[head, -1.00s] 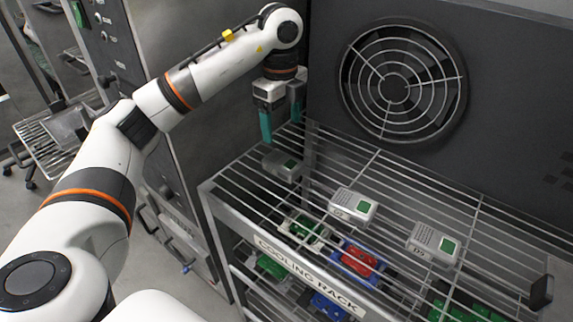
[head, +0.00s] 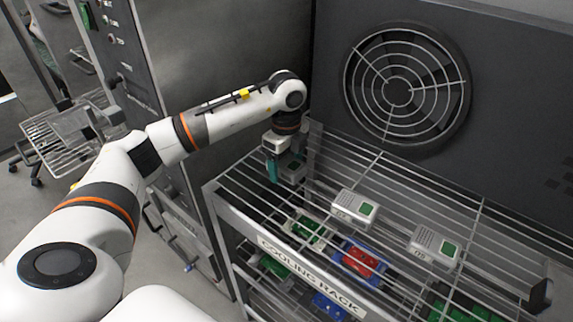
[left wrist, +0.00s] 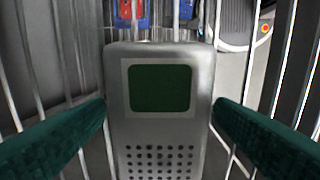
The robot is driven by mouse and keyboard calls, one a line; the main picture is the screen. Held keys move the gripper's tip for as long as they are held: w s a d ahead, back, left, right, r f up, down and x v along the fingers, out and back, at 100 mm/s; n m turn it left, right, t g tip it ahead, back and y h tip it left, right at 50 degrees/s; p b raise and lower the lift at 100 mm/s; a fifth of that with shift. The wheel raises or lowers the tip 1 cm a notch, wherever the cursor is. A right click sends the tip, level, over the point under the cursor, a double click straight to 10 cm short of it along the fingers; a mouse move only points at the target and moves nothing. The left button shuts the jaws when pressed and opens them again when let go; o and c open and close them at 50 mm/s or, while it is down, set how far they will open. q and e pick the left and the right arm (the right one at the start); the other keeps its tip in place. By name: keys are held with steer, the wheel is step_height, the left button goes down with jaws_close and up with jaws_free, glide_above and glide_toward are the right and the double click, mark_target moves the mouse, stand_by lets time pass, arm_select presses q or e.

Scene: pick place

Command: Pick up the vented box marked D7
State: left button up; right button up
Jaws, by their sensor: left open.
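A grey vented box (left wrist: 160,140) with a dark green square and rows of holes fills the middle of the left wrist view. It lies on the wire top of the cooling rack (head: 300,255), at the rack's left end. No marking is readable on it in these frames. My left gripper (left wrist: 160,108) is open, with a green finger on each side of the box. In the head view this gripper (head: 285,168) is low over the rack and partly hides the box. My right gripper is not in view.
Two similar boxes stand on the rack: a middle one (head: 354,208) and a right one (head: 433,246), their labels too small to read surely. Red, blue and green parts lie below the wires. A dark panel with a round fan (head: 397,90) rises behind.

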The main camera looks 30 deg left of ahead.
arm_select(q)
steer(key=c, duration=1.1)
